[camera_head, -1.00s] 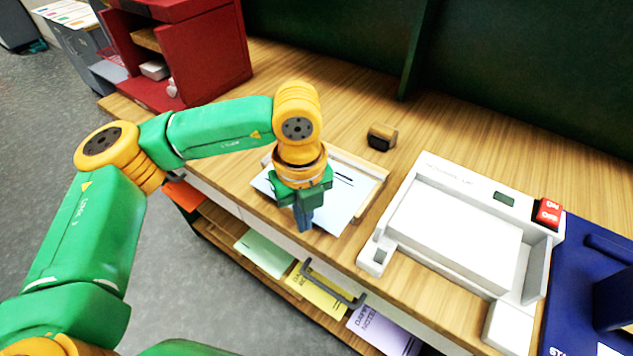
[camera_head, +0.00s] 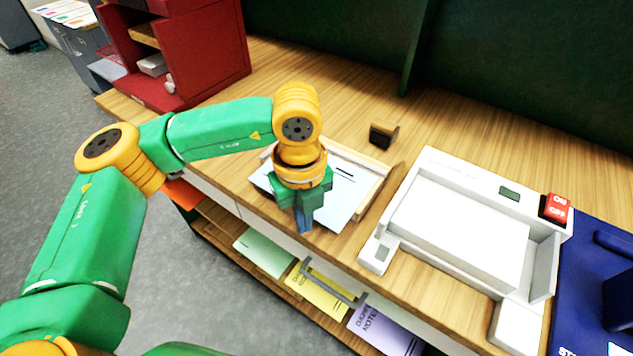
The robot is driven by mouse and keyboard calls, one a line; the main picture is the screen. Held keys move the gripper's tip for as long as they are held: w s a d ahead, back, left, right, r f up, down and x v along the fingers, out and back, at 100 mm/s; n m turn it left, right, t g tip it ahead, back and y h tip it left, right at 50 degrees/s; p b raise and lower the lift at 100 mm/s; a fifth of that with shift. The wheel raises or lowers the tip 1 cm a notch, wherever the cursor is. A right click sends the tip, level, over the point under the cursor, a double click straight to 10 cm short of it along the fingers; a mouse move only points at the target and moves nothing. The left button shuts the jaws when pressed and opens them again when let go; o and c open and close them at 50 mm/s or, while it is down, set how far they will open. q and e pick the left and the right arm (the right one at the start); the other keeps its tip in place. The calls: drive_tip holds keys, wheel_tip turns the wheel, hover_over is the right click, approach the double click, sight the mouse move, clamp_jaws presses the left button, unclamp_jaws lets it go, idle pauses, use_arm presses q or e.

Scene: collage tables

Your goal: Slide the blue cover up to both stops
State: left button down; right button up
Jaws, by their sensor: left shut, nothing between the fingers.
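The light blue cover (camera_head: 342,201) lies flat on the wooden table, within a low pale wooden frame (camera_head: 370,168) along its far and right sides. My left gripper (camera_head: 304,228) comes down over the front part of the cover, fingers shut with nothing between them. Its fingertips are at the cover's near edge; whether they touch it I cannot tell. My wrist hides the cover's middle and part of its far edge, so how it meets the stops cannot be seen clearly. My right gripper is not in view.
A small black-and-wood block (camera_head: 382,136) stands behind the frame. A white machine (camera_head: 470,180) with a red button (camera_head: 555,207) is at the right, beside a dark blue case (camera_head: 590,270). Papers lie on the shelf below (camera_head: 200,228). A red cabinet (camera_head: 205,60) stands at the back left.

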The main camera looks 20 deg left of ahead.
use_arm(q)
drive_tip(key=shift+w+d, duration=0.1)
drive_tip(key=shift+w, duration=0.05)
drive_tip(key=shift+w+d, duration=0.2)
drive_tip(key=shift+w, duration=0.4)
idle(0.4)
drive_tip(key=shift+s+a+b, duration=0.15)
drive_tip(key=shift+s+b, duration=0.25)
drive_tip(key=shift+b, duration=0.05)
wheel_tip(320, 180, up, 7)
drive_tip(key=p, duration=0.4)
drive_tip(key=shift+p, duration=0.4)
